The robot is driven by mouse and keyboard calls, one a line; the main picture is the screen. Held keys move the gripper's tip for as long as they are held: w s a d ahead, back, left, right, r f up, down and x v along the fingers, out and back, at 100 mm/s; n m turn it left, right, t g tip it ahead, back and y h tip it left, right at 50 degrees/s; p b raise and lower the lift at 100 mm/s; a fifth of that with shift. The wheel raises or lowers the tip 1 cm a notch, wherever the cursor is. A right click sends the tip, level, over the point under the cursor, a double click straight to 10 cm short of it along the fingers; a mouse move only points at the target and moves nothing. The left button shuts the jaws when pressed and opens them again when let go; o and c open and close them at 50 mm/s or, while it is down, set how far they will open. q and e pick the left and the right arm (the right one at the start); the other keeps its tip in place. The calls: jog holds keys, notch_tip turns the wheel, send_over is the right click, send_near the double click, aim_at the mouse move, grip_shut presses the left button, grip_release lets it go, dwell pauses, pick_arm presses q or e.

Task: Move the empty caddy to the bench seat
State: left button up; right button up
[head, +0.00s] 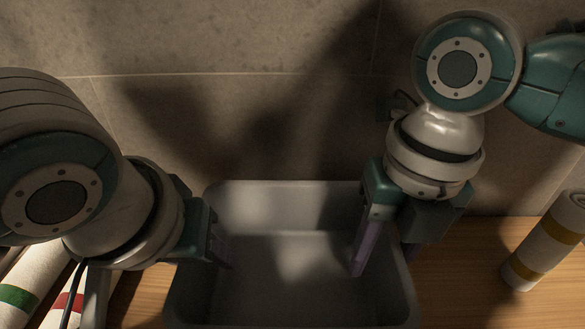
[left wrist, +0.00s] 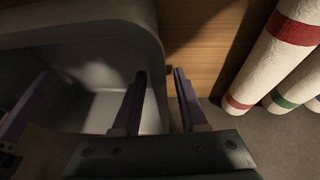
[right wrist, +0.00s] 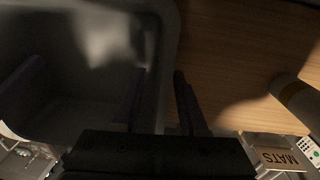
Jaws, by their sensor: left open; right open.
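The empty caddy (head: 290,210) is a grey open bin on a wooden surface against a tiled wall. My right gripper (head: 385,262) is open over its right wall, one finger inside and one outside. The right wrist view shows the caddy's wall (right wrist: 165,50) between the fingers. My left gripper (head: 217,255) is at the left wall, with a finger inside showing in the head view. The left wrist view shows its open fingers on both sides of the caddy's wall (left wrist: 152,45). I cannot tell whether the fingers touch the walls. I cannot make out the bench seat.
A white roll with yellow bands (head: 548,240) stands right of the caddy on the wooden surface (head: 455,285). White rolls with green (head: 18,297) and red (head: 62,305) bands are at the left.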

pick_arm(q)
jog(key=shift+w+f, duration=0.1)
jog(key=shift+f, duration=0.1)
pick_arm(e)
jog(key=shift+f, duration=0.25)
pick_arm(q)
grip_shut()
pick_arm(e)
grip_shut()
dwell(0.9)
